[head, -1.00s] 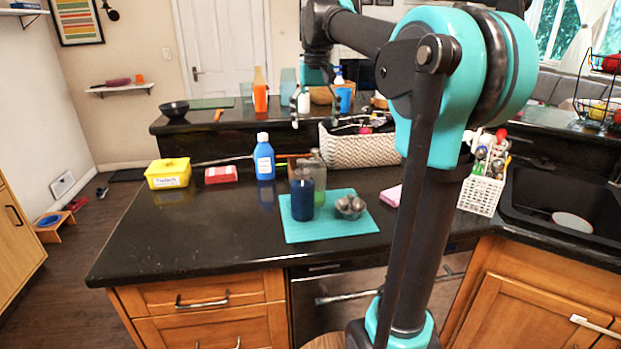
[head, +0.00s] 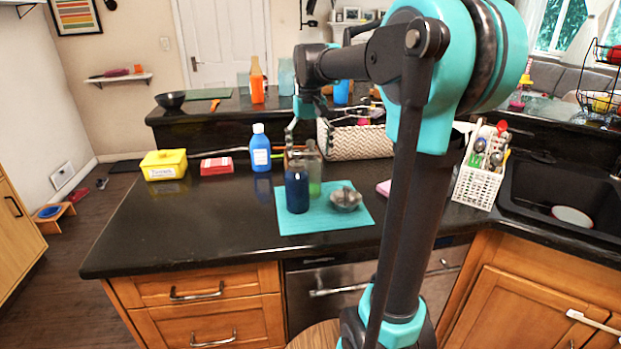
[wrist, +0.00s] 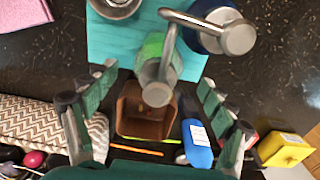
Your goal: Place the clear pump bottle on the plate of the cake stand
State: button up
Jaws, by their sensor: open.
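The clear pump bottle (head: 314,172) stands upright on the turquoise mat (head: 338,219), partly hidden behind a dark blue bottle (head: 297,190). It has a greenish lower part. In the wrist view the clear bottle (wrist: 160,65) shows its metal pump top between my finger pads. My gripper (head: 311,143) is open around or just above its top; the exact height is hard to tell. In the wrist view my gripper (wrist: 157,77) has a gap on both sides of the bottle.
A metal bowl-like item (head: 345,198) is right of the blue bottle. A yellow tub (head: 164,164) stands left. The counter's left front is clear.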

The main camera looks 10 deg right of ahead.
aim_at(311, 164)
jog(key=shift+d+f, duration=0.15)
jog(key=shift+f, duration=2.5)
jog(key=shift+c, duration=0.6)
jog(key=c, duration=1.6)
jog(key=shift+o, duration=0.2)
jog(key=shift+r, duration=0.15)
